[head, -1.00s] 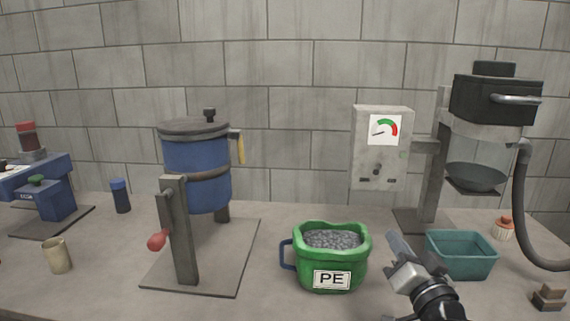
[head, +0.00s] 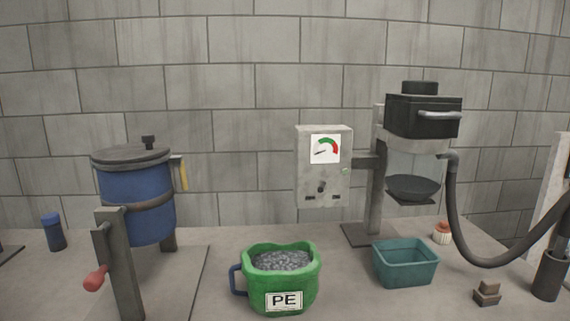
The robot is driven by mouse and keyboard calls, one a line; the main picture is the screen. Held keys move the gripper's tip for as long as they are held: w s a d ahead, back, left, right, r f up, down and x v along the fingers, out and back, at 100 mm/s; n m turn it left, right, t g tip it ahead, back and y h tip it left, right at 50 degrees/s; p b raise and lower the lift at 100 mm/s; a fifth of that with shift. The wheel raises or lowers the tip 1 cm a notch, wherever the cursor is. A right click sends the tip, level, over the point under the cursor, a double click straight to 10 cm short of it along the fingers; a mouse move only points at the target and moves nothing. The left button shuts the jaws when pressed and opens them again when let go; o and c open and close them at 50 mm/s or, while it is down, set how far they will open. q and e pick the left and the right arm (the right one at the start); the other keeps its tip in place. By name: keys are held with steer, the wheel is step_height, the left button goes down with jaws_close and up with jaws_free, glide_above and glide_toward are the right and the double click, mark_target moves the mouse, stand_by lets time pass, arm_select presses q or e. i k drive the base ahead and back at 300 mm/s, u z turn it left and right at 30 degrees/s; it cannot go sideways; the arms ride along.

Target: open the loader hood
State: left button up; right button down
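The loader (head: 412,165) stands at the right on a grey post. Its black hood (head: 422,116) sits on top, with a silver bar handle (head: 439,114) on the front and a round cap above. The hood looks shut on the body. Below it are a clear section and a dark bowl-shaped bottom. Neither of my grippers shows in the head view.
A grey gauge box (head: 324,180) is left of the loader. A teal bin (head: 405,263) and a green PE tub of grey pellets (head: 281,280) stand in front. A black hose (head: 457,220) curves down at the right. A blue drum (head: 136,200) is left.

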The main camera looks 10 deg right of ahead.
mark_target(418, 112)
steer(key=k, duration=0.5)
steer(key=z, duration=1.9)
steer(key=i, duration=1.2)
steer(key=u, duration=2.15)
